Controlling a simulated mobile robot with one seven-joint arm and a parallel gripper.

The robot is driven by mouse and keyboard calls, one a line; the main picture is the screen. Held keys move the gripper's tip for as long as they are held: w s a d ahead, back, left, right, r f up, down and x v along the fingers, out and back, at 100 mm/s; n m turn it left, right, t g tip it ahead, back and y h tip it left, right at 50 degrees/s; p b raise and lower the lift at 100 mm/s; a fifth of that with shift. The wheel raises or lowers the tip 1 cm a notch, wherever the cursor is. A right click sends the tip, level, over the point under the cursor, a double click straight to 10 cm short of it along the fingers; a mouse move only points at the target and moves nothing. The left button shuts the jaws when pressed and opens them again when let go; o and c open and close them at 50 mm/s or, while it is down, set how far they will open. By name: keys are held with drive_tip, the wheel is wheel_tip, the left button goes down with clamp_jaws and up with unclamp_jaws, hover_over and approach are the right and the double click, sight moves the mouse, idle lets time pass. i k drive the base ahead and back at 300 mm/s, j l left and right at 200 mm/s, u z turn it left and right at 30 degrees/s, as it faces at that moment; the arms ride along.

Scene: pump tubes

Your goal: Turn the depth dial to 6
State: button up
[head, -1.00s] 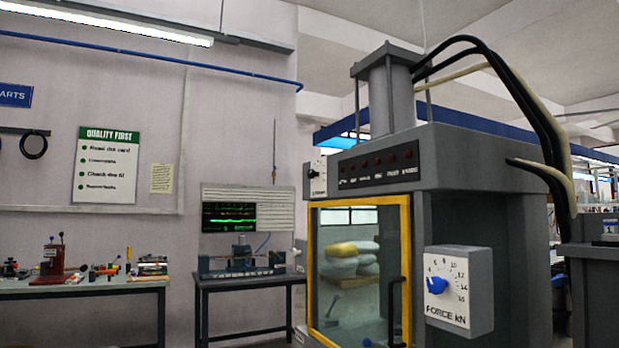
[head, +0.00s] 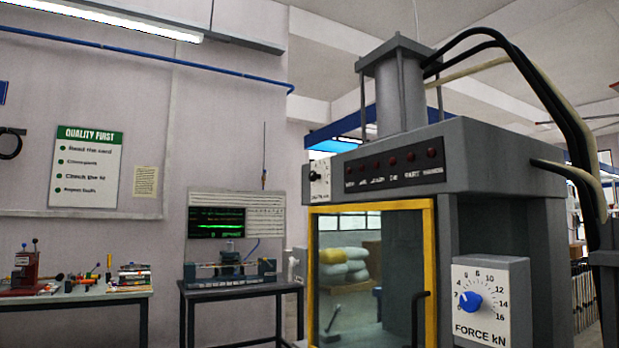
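A small white dial plate (head: 319,179) with a dark knob is on the left side of the grey press, above the yellow-framed door. Its label is too small to read, and I cannot tell where its pointer stands. A larger dial with a blue knob (head: 470,302) is on the right front of the press. It is labelled FORCE kN, with marks up to 16, and its pointer is toward the left, at the low end. My gripper is not in view.
The grey press (head: 530,230) fills the right side, with a yellow-framed glass door (head: 428,250) and dark handle. Black hoses (head: 560,110) run down its right. A dark bench (head: 240,288) with a device stands left of it; another bench (head: 75,298) holds tools.

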sight(312, 175)
drive_tip(key=i+j, duration=0.1)
drive_tip(key=i, duration=0.4)
drive_tip(key=i+j+z, duration=0.1)
drive_tip(key=i, duration=0.4)
